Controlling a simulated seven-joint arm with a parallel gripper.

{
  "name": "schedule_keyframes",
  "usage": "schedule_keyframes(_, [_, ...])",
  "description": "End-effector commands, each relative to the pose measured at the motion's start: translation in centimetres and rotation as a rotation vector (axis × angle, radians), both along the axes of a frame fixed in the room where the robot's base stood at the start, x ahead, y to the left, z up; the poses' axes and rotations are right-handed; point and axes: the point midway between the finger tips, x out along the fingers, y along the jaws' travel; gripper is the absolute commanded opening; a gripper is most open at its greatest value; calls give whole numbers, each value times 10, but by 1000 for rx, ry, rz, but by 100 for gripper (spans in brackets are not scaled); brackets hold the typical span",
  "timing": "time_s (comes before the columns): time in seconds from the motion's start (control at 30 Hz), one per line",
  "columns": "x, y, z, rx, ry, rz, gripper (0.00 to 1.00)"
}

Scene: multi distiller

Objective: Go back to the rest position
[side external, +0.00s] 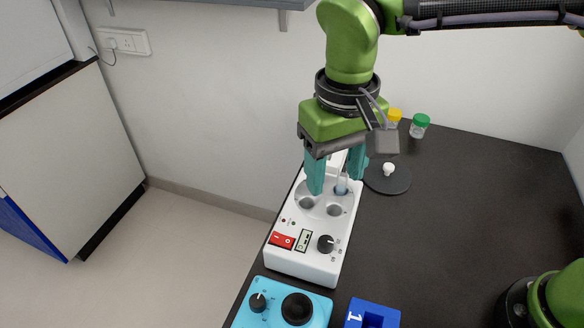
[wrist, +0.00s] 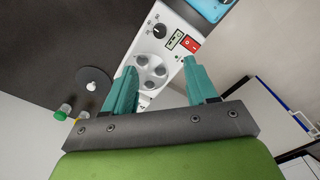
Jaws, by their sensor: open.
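My gripper (side external: 336,184) points down over the back part of a white device (side external: 290,262). Its two teal fingers are apart, one on each side of the device's round well area. In the wrist view my gripper (wrist: 159,68) shows the wells (wrist: 152,72) between and beyond its open fingers. A pale bluish tube-like item (side external: 341,188) stands in a back well, close to the right finger; whether they touch I cannot tell. The front wells look empty. The device's front has a red switch (side external: 281,240), a small display and a black knob (side external: 326,244).
A black disc (side external: 400,184) with a white knob lies right of the device. Yellow-capped (side external: 394,116) and green-capped (side external: 420,126) containers stand behind it. A light-blue device (side external: 272,301) and a blue block (side external: 361,310) are in front.

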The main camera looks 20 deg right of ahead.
Motion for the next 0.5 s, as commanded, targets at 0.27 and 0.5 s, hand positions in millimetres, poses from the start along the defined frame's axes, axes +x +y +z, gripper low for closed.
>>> schedule_keyframes(0.27, [0,0,9,0,-1,0,57])
schedule_keyframes(0.5, [2,1,9,5,-11,18,57])
